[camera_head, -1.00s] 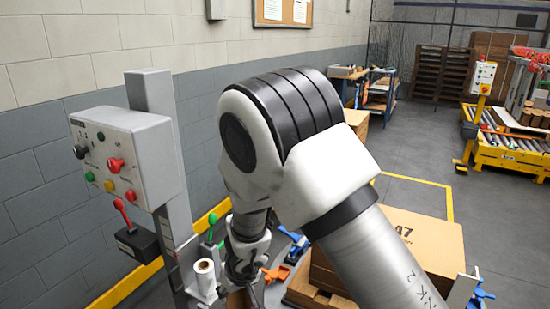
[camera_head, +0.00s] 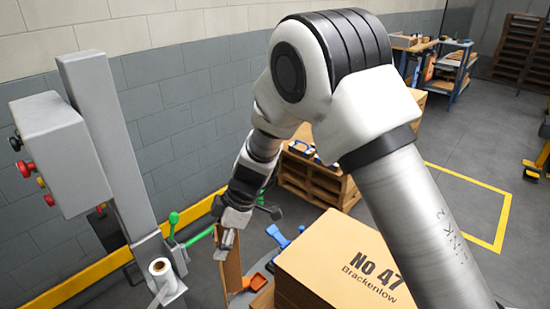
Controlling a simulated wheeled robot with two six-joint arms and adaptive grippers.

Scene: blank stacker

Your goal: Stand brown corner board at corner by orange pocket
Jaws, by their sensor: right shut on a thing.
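My right gripper (camera_head: 228,226) points down, left of the carton stack, and is shut on the brown corner board (camera_head: 231,268). The board hangs upright below the fingers; its lower end runs towards the bottom edge of the picture. An orange part, which looks like the orange pocket (camera_head: 257,281), shows just right of the board, low beside the stack. The board stands close to it in the picture, but I cannot tell whether they touch. The carton (camera_head: 346,264) is printed "No 47 Brackenlow". My left gripper is not in view.
A control box (camera_head: 58,150) on a grey post (camera_head: 115,150) stands at left, with a white roll (camera_head: 161,269) below. A green lever (camera_head: 173,222) and a blue clamp (camera_head: 278,237) are near the board. A pallet (camera_head: 316,180) is behind. Yellow-outlined floor (camera_head: 462,205) at right is clear.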

